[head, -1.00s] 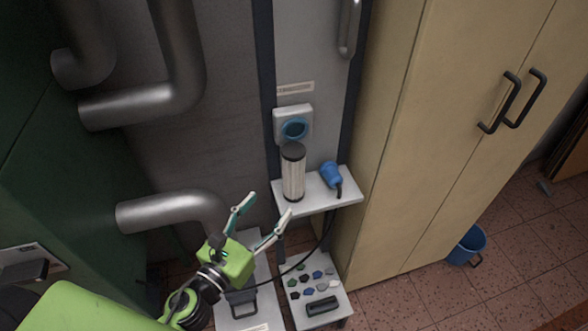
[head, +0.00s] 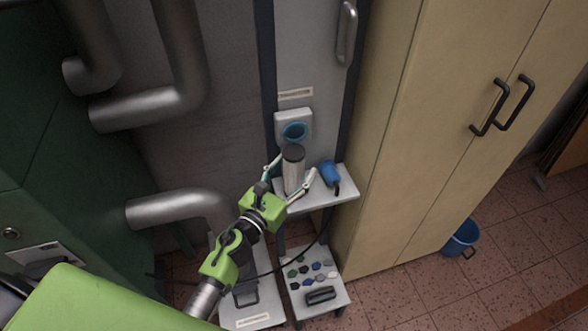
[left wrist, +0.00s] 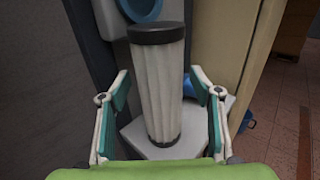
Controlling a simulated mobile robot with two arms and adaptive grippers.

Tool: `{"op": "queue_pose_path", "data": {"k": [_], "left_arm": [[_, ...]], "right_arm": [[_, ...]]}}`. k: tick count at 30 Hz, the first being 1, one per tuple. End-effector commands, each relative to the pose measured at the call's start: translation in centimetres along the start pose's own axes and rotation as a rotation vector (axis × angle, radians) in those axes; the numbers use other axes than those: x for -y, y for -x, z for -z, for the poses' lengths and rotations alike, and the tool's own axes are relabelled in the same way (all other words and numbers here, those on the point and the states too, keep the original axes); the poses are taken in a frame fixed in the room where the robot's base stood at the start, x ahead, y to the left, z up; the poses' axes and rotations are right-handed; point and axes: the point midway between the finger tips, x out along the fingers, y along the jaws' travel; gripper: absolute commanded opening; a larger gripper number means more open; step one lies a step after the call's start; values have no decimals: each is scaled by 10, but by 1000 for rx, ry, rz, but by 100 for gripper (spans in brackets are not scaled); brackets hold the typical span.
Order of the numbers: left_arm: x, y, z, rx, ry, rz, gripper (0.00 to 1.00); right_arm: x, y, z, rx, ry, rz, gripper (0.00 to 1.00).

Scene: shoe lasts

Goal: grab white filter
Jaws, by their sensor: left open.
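The white filter (head: 294,172) is a pleated cylinder with a black top cap. It stands upright on a small light grey shelf (head: 322,199). My left gripper (head: 292,179) is open, with one finger on each side of the filter. In the left wrist view the filter (left wrist: 160,90) stands between the two open fingers (left wrist: 160,108), with a visible gap on both sides. My right gripper is in neither view.
A blue tool (head: 330,173) with a cable lies on the shelf, right of the filter. A white port with a blue ring (head: 294,131) is on the wall panel behind. Beige cabinets (head: 420,130) stand at the right and grey pipes (head: 150,110) at the left. Below is a tray of small pieces (head: 318,294).

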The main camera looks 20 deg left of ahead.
Motion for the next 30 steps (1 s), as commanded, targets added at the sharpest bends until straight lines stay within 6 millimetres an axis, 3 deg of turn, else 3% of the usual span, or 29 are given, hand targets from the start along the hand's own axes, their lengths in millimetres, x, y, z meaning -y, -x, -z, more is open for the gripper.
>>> {"op": "queue_pose_path", "data": {"k": [9,15,25,30], "left_arm": [[0,-6,1,0,0,0,56],[0,-6,1,0,0,0,8],[0,-4,-2,2,-1,1,8],[0,6,-14,1,-3,2,8]], "right_arm": [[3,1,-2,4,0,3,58],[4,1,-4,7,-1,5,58],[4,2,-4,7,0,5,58],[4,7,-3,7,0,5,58]]}}
